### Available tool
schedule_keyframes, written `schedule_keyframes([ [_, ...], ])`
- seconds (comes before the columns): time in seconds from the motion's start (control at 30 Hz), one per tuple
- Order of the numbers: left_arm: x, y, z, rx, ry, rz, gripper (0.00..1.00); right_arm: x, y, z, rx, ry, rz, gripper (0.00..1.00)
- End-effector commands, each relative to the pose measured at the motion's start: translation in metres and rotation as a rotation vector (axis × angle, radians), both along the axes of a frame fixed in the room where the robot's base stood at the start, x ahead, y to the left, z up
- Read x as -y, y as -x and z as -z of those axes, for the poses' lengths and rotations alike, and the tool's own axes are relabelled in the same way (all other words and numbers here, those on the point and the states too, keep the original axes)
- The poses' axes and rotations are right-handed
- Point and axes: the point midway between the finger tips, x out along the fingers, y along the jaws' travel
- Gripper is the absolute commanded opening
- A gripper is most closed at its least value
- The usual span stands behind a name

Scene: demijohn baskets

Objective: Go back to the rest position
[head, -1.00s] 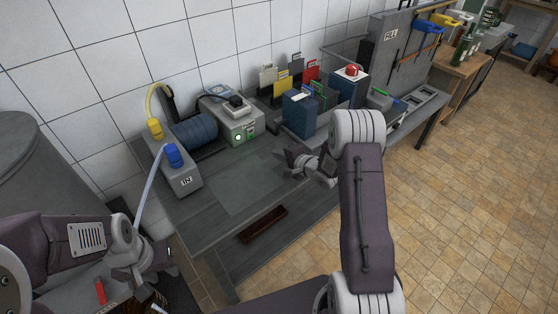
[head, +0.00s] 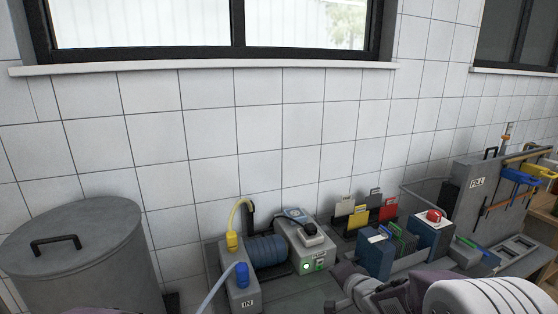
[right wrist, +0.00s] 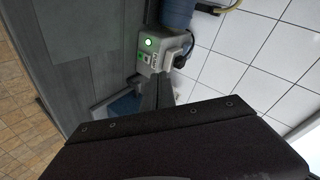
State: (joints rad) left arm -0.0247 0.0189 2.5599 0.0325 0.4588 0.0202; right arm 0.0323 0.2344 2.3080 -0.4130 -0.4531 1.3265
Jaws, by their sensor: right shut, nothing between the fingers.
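My right gripper (right wrist: 157,88) shows in the right wrist view as dark fingers shut together with nothing between them. In that view it lies in front of the grey pump box (right wrist: 152,52) with a green lit button; I cannot tell the gap. In the head view my right arm comes in at the bottom right, over the bench front, and its fingertips are not clear. The pump box (head: 308,262) stands on the bench there. My left gripper is out of the picture.
A blue ribbed coil (head: 268,251) and a grey IN block (head: 246,289) with a blue plug stand left of the pump box. Coloured cards (head: 358,217), blue boxes (head: 376,255) and a red knob (head: 434,215) are to the right. A grey lidded bin (head: 85,265) stands at left.

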Motion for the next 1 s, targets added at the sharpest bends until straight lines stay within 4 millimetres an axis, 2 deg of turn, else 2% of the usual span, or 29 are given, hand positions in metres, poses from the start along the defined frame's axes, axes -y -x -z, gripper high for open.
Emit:
schedule_keyframes([
  [0.03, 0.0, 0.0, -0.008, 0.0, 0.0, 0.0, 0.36, 0.005, 0.036, 0.004, -0.1, 0.137, -0.026, 0.0],
  [0.1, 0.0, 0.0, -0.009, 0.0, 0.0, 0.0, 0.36, 0.014, 0.091, 0.033, -0.284, 0.309, -0.11, 0.0],
  [0.2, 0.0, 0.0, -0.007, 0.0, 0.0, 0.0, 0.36, 0.022, 0.162, 0.072, -0.529, 0.454, -0.283, 0.0],
  [0.3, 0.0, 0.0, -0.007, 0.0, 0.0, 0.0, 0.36, 0.02, 0.219, 0.096, -0.711, 0.525, -0.494, 0.0],
  [0.33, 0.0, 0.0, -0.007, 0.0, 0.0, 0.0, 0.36, 0.019, 0.23, 0.098, -0.744, 0.54, -0.555, 0.0],
  [0.4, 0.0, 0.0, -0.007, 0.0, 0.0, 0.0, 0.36, 0.018, 0.244, 0.1, -0.777, 0.576, -0.667, 0.0],
  [0.5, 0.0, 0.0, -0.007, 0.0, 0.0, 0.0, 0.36, 0.018, 0.249, 0.101, -0.776, 0.613, -0.743, 0.0],
  [1.0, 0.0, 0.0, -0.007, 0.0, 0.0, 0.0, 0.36, 0.018, 0.247, 0.1, -0.77, 0.622, -0.75, 0.0],
])
